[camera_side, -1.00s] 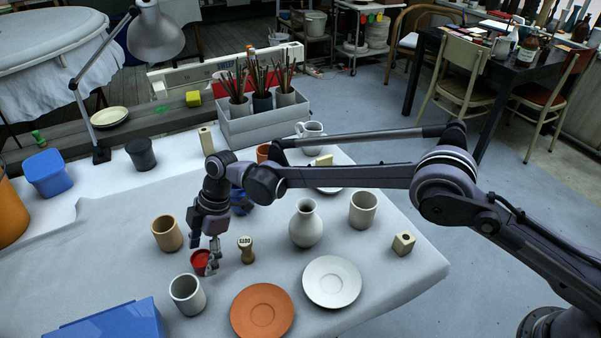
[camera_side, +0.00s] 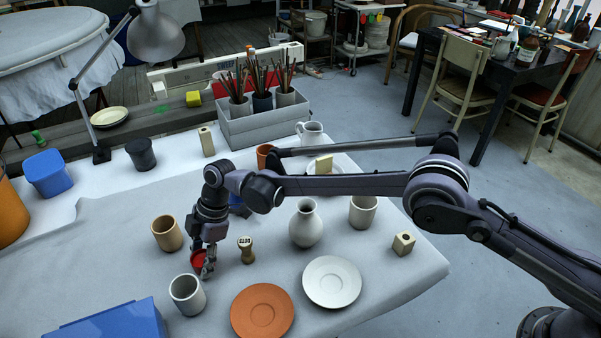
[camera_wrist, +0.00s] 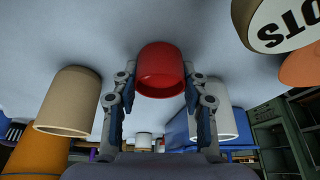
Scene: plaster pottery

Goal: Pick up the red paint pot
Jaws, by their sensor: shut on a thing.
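The red paint pot (camera_side: 198,259) is a small red cup. My gripper (camera_side: 205,262) points down at it, with its fingers on the pot's sides. In the wrist view the red pot (camera_wrist: 160,70) sits between the two fingers of my gripper (camera_wrist: 160,88), which are shut on it. In the side view the fingers cover part of the pot. I cannot tell whether its base touches the cloth.
A tan cup (camera_side: 167,234) stands behind left, a white cup (camera_side: 187,296) in front, and a stamp with letters (camera_side: 246,250) to the right. A terracotta saucer (camera_side: 262,311), a white saucer (camera_side: 332,283) and a white vase (camera_side: 306,226) are further right. A blue box (camera_side: 105,322) lies front left.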

